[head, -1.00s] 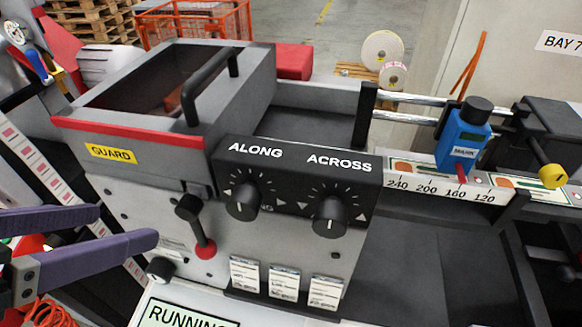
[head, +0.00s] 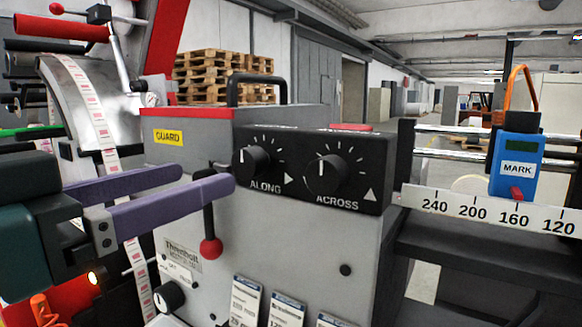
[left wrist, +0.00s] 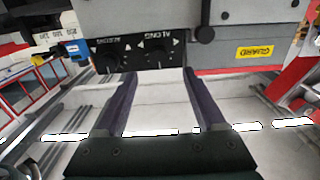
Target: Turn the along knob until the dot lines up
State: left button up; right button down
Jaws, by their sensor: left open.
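The black ALONG knob (head: 251,160) sits on the black panel of the grey machine, left of the ACROSS knob (head: 326,175). The ALONG knob's white mark points roughly left; ACROSS's points roughly up. No separate dot can be made out. My left gripper (head: 207,178) is open and empty, its purple fingers pointing at the machine front, with the nearer tip just left of and below the ALONG knob in the picture. In the left wrist view, the ALONG knob (left wrist: 157,57) shows between and beyond the fingers (left wrist: 159,75), apparently untouched. My right gripper is out of view.
A lever with a red ball (head: 210,249) hangs close to my left fingertips. A lower knob (head: 169,297) and label cards (head: 245,303) are below. The blue MARK unit (head: 517,165) stands above the numbered scale (head: 480,208) at right.

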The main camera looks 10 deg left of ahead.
aim_at(242, 166)
pick_arm(q)
jog(key=p+x, duration=0.1)
jog(key=x, duration=0.5)
jog(key=shift+w+d, duration=0.1)
jog(key=shift+w, duration=0.25)
grip_shut()
